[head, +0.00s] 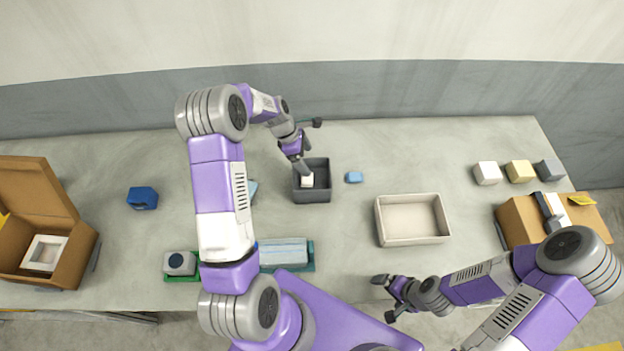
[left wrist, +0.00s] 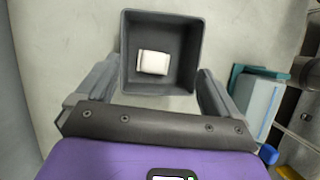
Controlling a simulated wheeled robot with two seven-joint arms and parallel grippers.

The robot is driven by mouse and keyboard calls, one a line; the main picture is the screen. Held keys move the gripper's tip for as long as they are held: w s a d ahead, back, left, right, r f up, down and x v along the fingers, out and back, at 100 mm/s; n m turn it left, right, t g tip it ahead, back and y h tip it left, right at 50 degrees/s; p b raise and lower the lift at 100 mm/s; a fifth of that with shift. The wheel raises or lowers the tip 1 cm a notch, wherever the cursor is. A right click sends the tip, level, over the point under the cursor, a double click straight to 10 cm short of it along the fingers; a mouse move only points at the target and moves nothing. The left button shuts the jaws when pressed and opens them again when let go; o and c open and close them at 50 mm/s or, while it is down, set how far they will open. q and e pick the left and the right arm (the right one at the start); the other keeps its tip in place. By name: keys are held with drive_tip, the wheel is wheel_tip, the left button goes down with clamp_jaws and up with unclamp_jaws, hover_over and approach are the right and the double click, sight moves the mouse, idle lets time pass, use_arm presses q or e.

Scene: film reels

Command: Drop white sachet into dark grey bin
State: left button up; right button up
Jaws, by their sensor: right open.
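The white sachet (head: 307,181) lies inside the dark grey bin (head: 326,184) at the middle of the table. In the left wrist view the sachet (left wrist: 153,63) shows within the walls of the bin (left wrist: 186,50), clear of both fingers. My left gripper (head: 304,166) is over the bin in the head view. In the left wrist view its fingers (left wrist: 155,85) are wide apart, with nothing between them touching. My right gripper (head: 383,297) is open and empty near the table's front edge, right of the middle.
A small blue block (head: 354,177) sits right of the bin. An empty cream tray (head: 446,238) stands further right. White, yellow and grey blocks (head: 520,170) stand at the far right. An open cardboard box (head: 85,250) is at the left, near a blue object (head: 142,198).

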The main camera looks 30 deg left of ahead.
use_arm(q)
drive_tip(key=v, duration=0.7)
drive_tip(key=shift+r, duration=0.25)
drive_tip(key=shift+a, duration=0.1)
